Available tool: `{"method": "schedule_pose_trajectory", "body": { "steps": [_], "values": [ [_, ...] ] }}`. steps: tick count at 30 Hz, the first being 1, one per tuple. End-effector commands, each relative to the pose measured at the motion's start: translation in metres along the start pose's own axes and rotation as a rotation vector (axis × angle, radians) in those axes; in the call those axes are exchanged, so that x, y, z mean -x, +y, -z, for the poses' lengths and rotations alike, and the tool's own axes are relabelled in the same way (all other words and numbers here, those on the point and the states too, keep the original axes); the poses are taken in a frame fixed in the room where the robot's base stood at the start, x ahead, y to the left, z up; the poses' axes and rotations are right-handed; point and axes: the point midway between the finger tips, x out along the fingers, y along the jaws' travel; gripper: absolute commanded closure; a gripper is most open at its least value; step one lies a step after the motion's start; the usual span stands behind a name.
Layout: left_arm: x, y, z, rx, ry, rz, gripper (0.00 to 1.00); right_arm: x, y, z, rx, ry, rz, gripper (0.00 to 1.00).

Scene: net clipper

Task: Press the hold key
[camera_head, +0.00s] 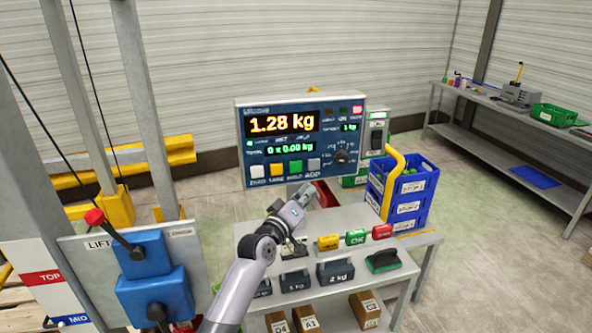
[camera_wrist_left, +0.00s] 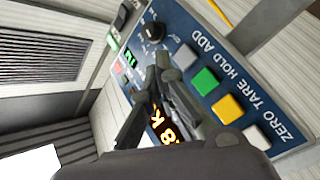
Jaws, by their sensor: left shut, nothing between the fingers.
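The hold key is the green square key (camera_head: 295,167) in the bottom row of the blue scale panel (camera_head: 243,138), between a yellow key and a grey key. It also shows in the left wrist view as the green key (camera_wrist_left: 205,80) beside the label HOLD.
The panel's dial (camera_head: 341,157) is right of the keys; its display reads 1.28 kg. Below stands a grey bench (camera_head: 415,241) with weights and small coloured blocks. Blue crates (camera_head: 405,207) stand at its right. A lift control board (camera_head: 195,262) is at the left.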

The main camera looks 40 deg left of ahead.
Motion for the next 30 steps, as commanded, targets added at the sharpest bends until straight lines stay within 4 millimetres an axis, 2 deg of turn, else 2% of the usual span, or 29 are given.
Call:
{"method": "schedule_pose_trajectory", "body": {
  "steps": [9,15,21,30],
  "values": [
    [-0.030,-0.027,0.019,-0.002,0.002,-0.001,1.00,-0.040,0.003,-0.005,0.001,-0.001,-0.005,0.49],
    [-0.047,-0.038,0.032,-0.002,0.001,0.000,1.00,-0.057,0.003,-0.006,0.000,-0.001,-0.005,0.49],
    [-0.054,-0.042,0.039,0.000,0.000,0.001,1.00,-0.064,0.003,-0.007,0.000,-0.001,-0.005,0.49],
    [-0.056,-0.041,0.041,0.000,-0.001,0.001,1.00,-0.064,0.003,-0.007,0.000,-0.001,-0.005,0.49]
  ]
}}
